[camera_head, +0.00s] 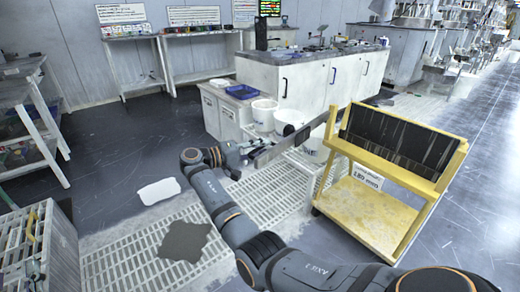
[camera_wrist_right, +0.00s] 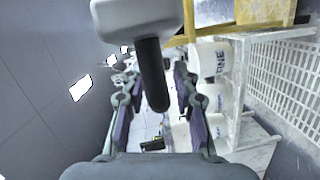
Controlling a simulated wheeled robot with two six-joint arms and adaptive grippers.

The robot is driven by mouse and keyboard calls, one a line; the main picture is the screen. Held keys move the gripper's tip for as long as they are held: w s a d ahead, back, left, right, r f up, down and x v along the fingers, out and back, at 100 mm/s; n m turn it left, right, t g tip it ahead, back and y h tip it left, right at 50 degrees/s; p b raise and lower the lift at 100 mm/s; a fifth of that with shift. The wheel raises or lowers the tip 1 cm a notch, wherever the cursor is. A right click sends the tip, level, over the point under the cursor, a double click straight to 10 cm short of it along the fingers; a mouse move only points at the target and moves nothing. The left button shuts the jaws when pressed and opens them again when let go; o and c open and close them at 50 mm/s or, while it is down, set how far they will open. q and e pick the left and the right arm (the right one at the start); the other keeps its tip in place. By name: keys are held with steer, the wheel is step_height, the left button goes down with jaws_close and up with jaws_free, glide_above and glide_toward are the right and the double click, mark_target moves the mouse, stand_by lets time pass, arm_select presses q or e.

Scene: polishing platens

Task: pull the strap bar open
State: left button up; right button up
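A grey flat bar (camera_head: 270,155), which I take to be the strap bar, shows just right of my right gripper in the head view. My right gripper (camera_head: 238,157) is beside its left end; contact is unclear at this size. In the right wrist view a grey block (camera_wrist_right: 135,15) with a black rounded handle (camera_wrist_right: 153,78) hangs down from the top. The handle shows between the two spread fingers of my right gripper (camera_wrist_right: 158,100), with a gap on each side. My left gripper is not in view.
A yellow cart (camera_head: 380,217) with dark panels stands at the right. White buckets (camera_head: 264,112) stand on a low shelf behind the gripper. A cabinet bench (camera_head: 310,85) is behind them. A white cloth (camera_head: 159,191) and a dark mat (camera_head: 185,241) lie on the floor.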

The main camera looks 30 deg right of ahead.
steer(key=w+a+r, duration=0.1)
steer(key=a, duration=1.1)
steer(key=shift+w, duration=0.15)
